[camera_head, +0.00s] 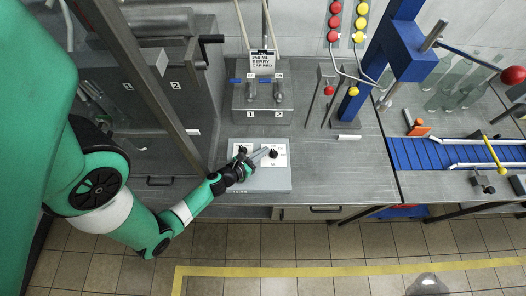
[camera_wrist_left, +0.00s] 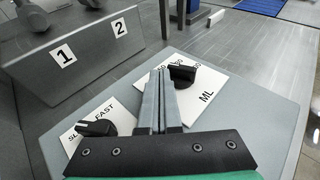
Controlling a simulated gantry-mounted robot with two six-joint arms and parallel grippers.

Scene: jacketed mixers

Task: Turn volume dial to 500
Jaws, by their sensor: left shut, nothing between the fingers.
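The volume dial (camera_head: 273,153) is a black knob on a white plate on the grey control box (camera_head: 262,182). In the left wrist view the dial (camera_wrist_left: 183,73) sits on the plate marked ML (camera_wrist_left: 207,90), and its numbers are partly hidden. A second black knob (camera_wrist_left: 97,128) sits on the SLOW/FAST plate (camera_wrist_left: 75,138). My left gripper (camera_head: 265,151) is over the box with its fingers together and empty. In the left wrist view its fingertips (camera_wrist_left: 160,73) are just left of the volume dial; I cannot tell whether they touch it. My right gripper is not in view.
A grey block (camera_head: 263,104) marked 1 and 2, with a sign (camera_head: 262,62) above it, stands behind the box. A blue conveyor (camera_head: 430,153) lies to the right. The bench (camera_head: 345,175) right of the box is mostly clear.

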